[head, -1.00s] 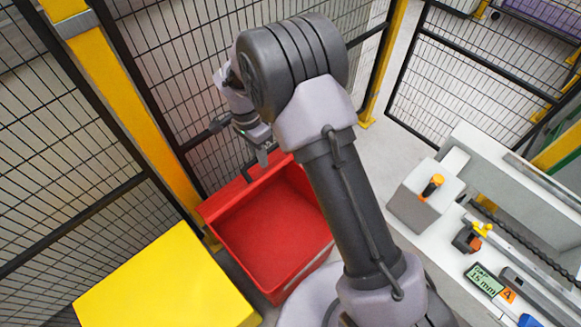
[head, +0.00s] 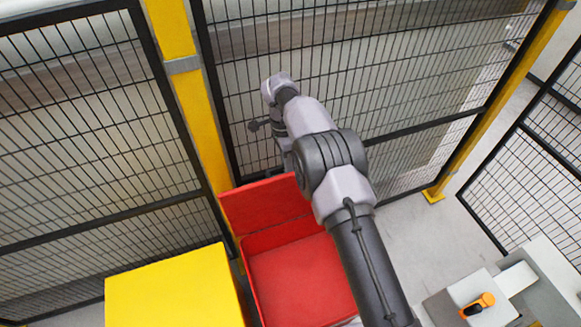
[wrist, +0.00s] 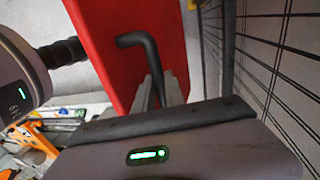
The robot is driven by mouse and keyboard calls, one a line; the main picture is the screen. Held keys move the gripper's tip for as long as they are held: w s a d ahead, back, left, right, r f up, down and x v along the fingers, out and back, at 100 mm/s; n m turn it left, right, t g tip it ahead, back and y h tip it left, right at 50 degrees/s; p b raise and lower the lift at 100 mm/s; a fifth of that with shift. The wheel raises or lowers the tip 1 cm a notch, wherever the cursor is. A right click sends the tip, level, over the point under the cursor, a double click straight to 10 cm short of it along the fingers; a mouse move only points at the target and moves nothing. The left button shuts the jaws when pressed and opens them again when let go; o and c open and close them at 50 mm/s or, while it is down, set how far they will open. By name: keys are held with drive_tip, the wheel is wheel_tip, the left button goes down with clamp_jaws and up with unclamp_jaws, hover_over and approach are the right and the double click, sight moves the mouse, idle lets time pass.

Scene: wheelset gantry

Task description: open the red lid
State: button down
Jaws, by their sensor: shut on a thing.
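The red lid (head: 262,204) stands raised at the back of the red bin (head: 300,285), next to the mesh fence, and the bin's inside is open to view. In the wrist view the lid (wrist: 135,50) is a red panel with a black bent handle (wrist: 138,40). My gripper (wrist: 160,92) is shut on this handle, its grey fingers beside the bar. In the head view my arm hides the fingers and most of the lid's right part.
A yellow box (head: 175,292) stands left of the bin. A black mesh fence (head: 400,95) with yellow posts (head: 195,105) runs close behind the lid and my arm. A grey-white bench (head: 545,275) with an orange-and-black item (head: 477,305) is at the lower right.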

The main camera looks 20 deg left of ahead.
drive_tip(key=shift+w+d, duration=0.1)
drive_tip(key=c, duration=1.4)
unclamp_jaws()
drive_tip(key=shift+w, duration=0.1)
wheel_tip(320, 180, up, 7)
drive_tip(key=w+p, duration=0.1)
drive_tip(key=p, duration=0.1)
drive_tip(key=shift+a+r, duration=0.2)
drive_tip(key=shift+a, duration=0.2)
